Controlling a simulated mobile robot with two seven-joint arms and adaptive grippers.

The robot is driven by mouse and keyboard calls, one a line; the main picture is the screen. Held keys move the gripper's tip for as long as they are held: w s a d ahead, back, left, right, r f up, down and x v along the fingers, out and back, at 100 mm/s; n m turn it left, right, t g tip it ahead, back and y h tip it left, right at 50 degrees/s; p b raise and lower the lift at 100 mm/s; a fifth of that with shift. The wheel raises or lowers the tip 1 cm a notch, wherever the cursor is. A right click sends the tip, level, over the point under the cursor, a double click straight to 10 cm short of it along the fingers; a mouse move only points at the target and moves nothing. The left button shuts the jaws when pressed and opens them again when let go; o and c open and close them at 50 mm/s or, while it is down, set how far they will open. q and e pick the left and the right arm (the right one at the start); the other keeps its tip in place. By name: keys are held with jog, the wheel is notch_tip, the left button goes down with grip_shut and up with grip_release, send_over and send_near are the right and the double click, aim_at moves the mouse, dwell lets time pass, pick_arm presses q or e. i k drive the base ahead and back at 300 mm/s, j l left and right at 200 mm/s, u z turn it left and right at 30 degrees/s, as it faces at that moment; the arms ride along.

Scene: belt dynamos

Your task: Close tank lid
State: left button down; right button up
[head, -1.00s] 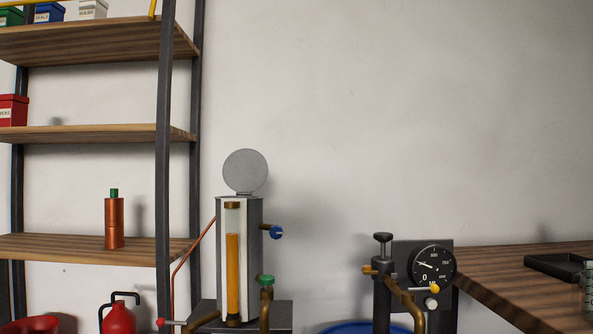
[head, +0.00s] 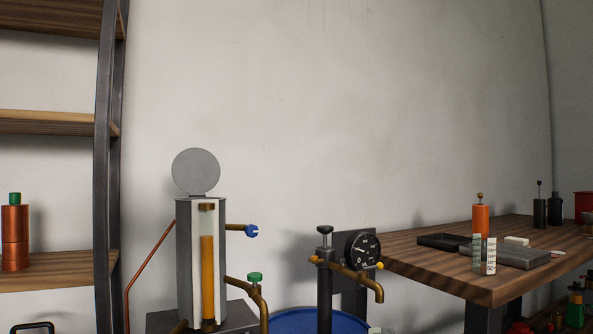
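The tank (head: 186,262) is a grey upright cylinder with a sight tube of amber liquid on its front. Its round grey lid (head: 196,171) stands up, open, at the top rear edge of the tank. A blue-handled valve (head: 250,231) and a green-handled tap (head: 255,277) stick out to the right of the tank. Neither of my grippers shows in the head view.
A shelf rack (head: 108,150) stands left of the tank, with a copper bottle (head: 15,237) on it. A pressure gauge (head: 363,250) on a stand and a blue drum (head: 318,320) are to the right. A wooden table (head: 420,262) holding several items is further right.

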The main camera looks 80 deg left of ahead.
aim_at(195, 170)
jog(key=k+j+u, duration=0.3)
jog(key=k, duration=0.15)
jog(key=k+j+u, duration=0.3)
jog(key=k, duration=0.1)
